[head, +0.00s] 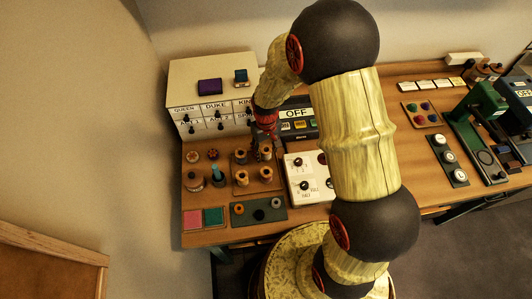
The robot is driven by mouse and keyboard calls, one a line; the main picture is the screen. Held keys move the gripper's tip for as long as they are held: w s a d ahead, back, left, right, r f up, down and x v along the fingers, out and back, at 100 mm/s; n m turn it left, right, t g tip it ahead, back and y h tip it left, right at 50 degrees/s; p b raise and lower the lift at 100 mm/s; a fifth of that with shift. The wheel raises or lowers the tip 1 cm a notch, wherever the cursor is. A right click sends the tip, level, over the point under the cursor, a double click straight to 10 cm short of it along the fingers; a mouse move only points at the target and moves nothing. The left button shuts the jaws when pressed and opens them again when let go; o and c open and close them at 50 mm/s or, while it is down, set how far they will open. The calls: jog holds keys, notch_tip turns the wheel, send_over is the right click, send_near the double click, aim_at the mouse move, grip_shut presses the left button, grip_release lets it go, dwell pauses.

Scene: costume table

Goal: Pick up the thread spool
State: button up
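Several tan, spool-like pieces stand on dark bases at the left of the table. They include a front left spool (242,178), a front right spool (266,174) and a back left spool (240,157). My gripper (263,146) points down over the back right spool (266,154) and partly covers it. The fingers are small and dark here, so I cannot tell whether they touch that spool or are open or shut.
A white drawer cabinet (186,92) with labelled drawers stands behind. A white panel (309,190) with knobs is right of the spools. A teal peg (215,171) stands left; a green tray (272,213) lies in front. My arm hides the table's middle.

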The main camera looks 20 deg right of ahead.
jog(key=c, duration=1)
jog(key=shift+r, duration=0.1)
jog(key=shift+r, duration=0.6)
jog(key=s+d+r, duration=0.3)
jog(key=r, duration=0.1)
jog(key=s+d+r+p, duration=0.1)
jog(key=s+d+r, duration=0.2)
jog(key=s+d+r+p, duration=0.1)
jog(key=s+d+r, duration=0.2)
jog(key=d+r, duration=0.1)
jog(key=shift+s+r, duration=0.3)
jog(key=shift+s, duration=0.1)
